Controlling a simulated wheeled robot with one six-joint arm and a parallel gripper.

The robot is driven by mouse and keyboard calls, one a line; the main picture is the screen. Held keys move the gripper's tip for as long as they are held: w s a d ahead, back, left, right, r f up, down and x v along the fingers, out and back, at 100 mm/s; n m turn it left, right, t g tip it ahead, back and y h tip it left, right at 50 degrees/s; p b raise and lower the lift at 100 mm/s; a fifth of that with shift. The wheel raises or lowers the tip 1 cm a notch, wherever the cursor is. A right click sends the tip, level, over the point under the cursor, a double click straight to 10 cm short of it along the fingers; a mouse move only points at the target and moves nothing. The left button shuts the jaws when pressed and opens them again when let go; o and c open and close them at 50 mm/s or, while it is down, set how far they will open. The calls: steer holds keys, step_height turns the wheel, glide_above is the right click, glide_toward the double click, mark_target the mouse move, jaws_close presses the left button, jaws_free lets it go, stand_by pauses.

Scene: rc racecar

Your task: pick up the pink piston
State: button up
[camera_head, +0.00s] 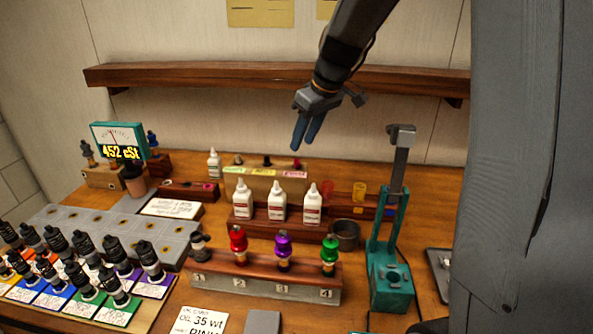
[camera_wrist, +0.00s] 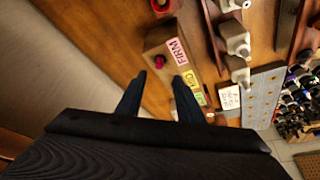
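White bottles (camera_head: 278,202) stand in a wooden rack in front of the block. A wooden shelf (camera_head: 230,76) runs along the wall behind. Shock absorbers (camera_head: 238,246) stand in front.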

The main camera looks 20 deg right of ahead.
mark_target(297, 159)
steer(key=shift+d+p+x, duration=0.2)
steer(key=shift+p+x, duration=1.05)
steer(key=shift+x, duration=1.95)
steer(key=shift+s, duration=0.15)
jaws_close()
